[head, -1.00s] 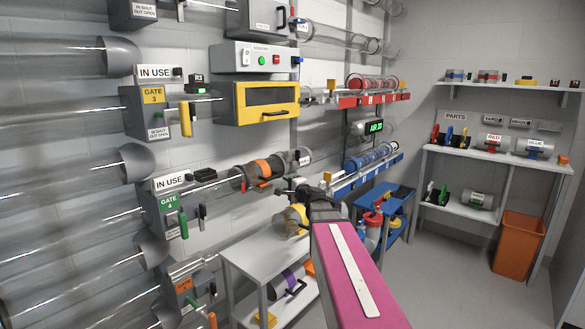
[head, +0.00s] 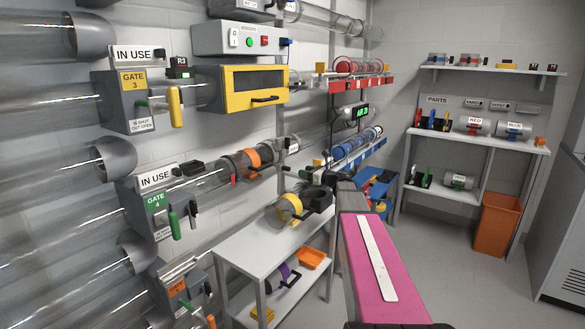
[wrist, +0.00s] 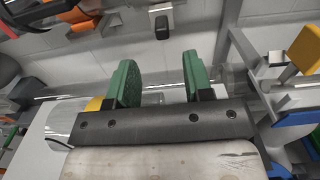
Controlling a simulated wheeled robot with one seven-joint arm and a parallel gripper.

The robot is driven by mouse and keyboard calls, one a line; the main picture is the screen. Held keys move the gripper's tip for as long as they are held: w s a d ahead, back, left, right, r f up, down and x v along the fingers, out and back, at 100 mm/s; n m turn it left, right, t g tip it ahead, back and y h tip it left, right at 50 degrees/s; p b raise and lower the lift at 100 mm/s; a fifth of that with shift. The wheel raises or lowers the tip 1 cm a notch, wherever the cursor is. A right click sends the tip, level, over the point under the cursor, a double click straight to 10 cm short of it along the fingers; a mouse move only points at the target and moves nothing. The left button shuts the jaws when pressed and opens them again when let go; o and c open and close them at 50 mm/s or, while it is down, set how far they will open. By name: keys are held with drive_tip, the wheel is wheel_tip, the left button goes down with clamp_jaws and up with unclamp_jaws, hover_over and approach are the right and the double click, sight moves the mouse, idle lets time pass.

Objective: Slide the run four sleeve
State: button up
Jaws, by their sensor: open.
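The run four sleeve seems to be the dark sleeve with an orange band (head: 253,157) on the clear tube to the right of the green Gate 4 box (head: 157,202). A small red tab hangs under its left part. An orange part, seemingly this band, shows at the upper left of the wrist view (wrist: 75,17). My gripper (head: 318,180) is right of and below the sleeve, apart from it. In the wrist view my gripper's green fingers (wrist: 158,75) are spread with nothing between them. Part of my gripper is hard to make out in the head view.
A yellow-banded canister (head: 290,206) stands on the white table (head: 237,252) close to my gripper. The yellow box (head: 254,86) hangs above the sleeve. Blue racking (head: 358,150) is at the right.

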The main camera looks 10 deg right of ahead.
sight(290, 168)
drive_tip(key=x, duration=1)
drive_tip(key=shift+w+a+f, duration=0.1)
drive_tip(key=shift+w+a, duration=0.05)
drive_tip(key=shift+w, duration=0.2)
drive_tip(key=shift+s, duration=0.1)
clamp_jaws()
